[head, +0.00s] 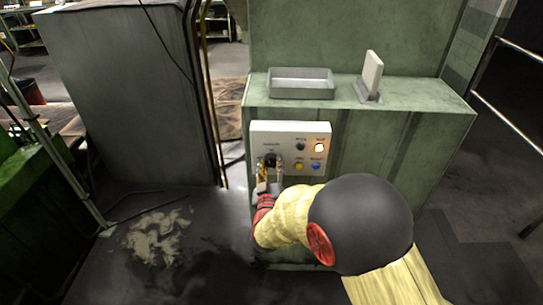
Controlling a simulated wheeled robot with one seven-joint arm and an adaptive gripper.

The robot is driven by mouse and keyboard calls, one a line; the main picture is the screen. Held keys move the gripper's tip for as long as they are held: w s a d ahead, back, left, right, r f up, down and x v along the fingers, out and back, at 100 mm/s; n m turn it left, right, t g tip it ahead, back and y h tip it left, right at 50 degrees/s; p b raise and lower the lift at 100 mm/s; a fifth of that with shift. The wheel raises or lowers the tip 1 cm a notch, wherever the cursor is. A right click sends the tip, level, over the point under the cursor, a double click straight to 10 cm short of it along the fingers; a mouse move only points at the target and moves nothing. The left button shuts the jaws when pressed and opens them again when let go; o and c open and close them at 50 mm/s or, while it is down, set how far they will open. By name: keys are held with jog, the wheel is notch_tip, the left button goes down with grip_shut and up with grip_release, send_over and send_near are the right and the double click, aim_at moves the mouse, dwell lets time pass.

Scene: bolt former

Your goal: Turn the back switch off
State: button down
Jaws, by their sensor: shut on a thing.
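A white control panel (291,133) is fixed to the front of the green machine. A dark rotary switch (270,159) sits at the panel's lower left. My gripper (270,167) is at this switch, its fingers on either side of the knob and shut on it. The knob's exact turn angle is too small to tell. My arm comes in from the lower right and covers the area below the panel. The panel also carries a lit white-orange button (320,147), a dark green button (300,146), a yellow button (299,166) and a blue button (316,166).
The green machine (400,150) has a ledge with a grey metal tray (301,93) and an upright pale plate on a stand (371,78). A large grey cabinet (125,90) stands at left. A metal railing (508,122) is at right.

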jog(key=n+p, duration=0.2)
jog(key=shift+r+n, duration=0.1)
jog(key=shift+n, duration=0.2)
jog(key=shift+n+p, duration=0.65)
jog(key=shift+n, duration=0.75)
jog(key=c, duration=1.3)
grip_release()
jog(key=shift+o, duration=0.2)
jog(key=s+p, duration=0.1)
jog(key=s, duration=0.7)
jog(key=shift+a, duration=0.15)
